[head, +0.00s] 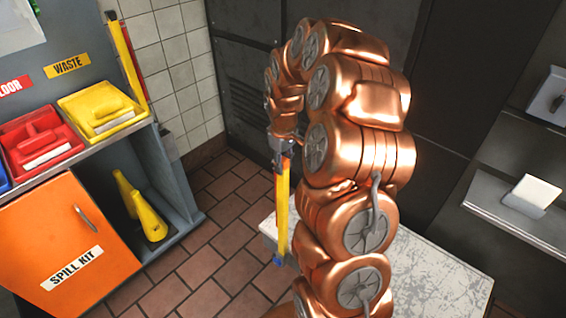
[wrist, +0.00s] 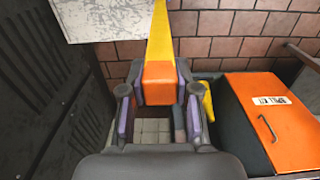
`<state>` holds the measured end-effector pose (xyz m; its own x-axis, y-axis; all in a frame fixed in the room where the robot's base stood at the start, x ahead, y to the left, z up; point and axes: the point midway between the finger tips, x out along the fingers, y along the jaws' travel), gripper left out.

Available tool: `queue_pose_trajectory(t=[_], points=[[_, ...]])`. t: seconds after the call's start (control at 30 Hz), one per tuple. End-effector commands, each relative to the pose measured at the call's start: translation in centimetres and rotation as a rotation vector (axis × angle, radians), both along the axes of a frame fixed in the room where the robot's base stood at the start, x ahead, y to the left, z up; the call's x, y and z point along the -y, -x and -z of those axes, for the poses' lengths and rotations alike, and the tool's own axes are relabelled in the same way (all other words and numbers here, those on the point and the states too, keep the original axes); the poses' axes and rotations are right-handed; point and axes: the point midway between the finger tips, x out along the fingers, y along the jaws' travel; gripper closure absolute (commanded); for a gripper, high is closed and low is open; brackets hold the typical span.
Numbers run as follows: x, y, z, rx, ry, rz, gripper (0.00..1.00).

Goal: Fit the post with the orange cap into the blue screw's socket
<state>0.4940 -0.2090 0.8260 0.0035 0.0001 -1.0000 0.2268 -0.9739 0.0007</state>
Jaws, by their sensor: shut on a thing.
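A long yellow post (head: 282,205) hangs nearly upright below my arm in the head view. Its orange cap (wrist: 159,82) fills the space between my fingers in the wrist view, and the yellow shaft (wrist: 159,38) runs away from it. My gripper (wrist: 159,92) is shut on the post at the capped end; in the head view it shows small and partly hidden (head: 283,146). A small blue piece (head: 279,262) shows at the post's lower end, beside the pale tabletop. I cannot tell whether it is the screw or part of the post, and no socket opening shows.
A scratched pale table (head: 430,268) stands behind my arm. At left, an orange spill kit cabinet (head: 55,245) stands below a red bin (head: 38,140) and a yellow bin (head: 103,108). A yellow object (head: 148,215) lies in the open shelf. Tiled floor (head: 225,270) between is clear.

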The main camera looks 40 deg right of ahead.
Motion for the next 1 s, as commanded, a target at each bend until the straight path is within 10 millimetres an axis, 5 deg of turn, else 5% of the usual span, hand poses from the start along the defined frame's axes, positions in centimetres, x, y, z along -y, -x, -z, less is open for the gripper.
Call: queue_pose_trajectory(t=[1.0], points=[[0.1, -0.1, 1.8, 0.003, 0.001, 0.0, 1.0]])
